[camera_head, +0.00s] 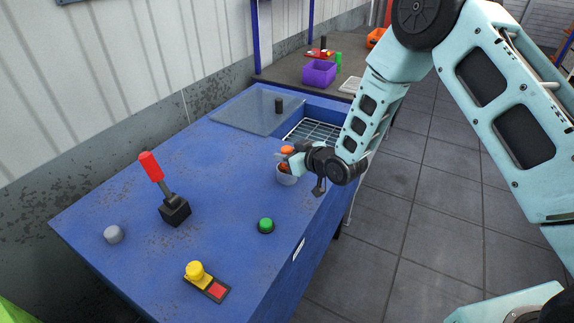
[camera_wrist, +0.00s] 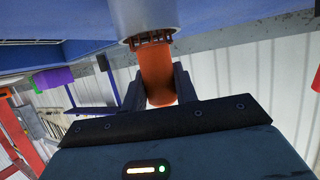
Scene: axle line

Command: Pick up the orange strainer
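The orange strainer (camera_wrist: 156,75) stands handle-up in a whitish cup (camera_head: 287,179) near the front right edge of the blue bench. My gripper (camera_head: 284,163) is at the handle just above the cup. In the wrist view my gripper (camera_wrist: 160,85) has one finger on each side of the handle, with no clear gap, so it looks shut on it. The lower part of the strainer is hidden inside the cup.
The blue bench (camera_head: 150,225) carries a red-handled lever (camera_head: 152,168), a grey knob (camera_head: 113,234), a green button (camera_head: 266,226) and a yellow knob (camera_head: 195,271). Behind are a clear lid (camera_head: 245,112) and wire grid (camera_head: 312,132). A purple bin (camera_head: 319,73) stands farther back.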

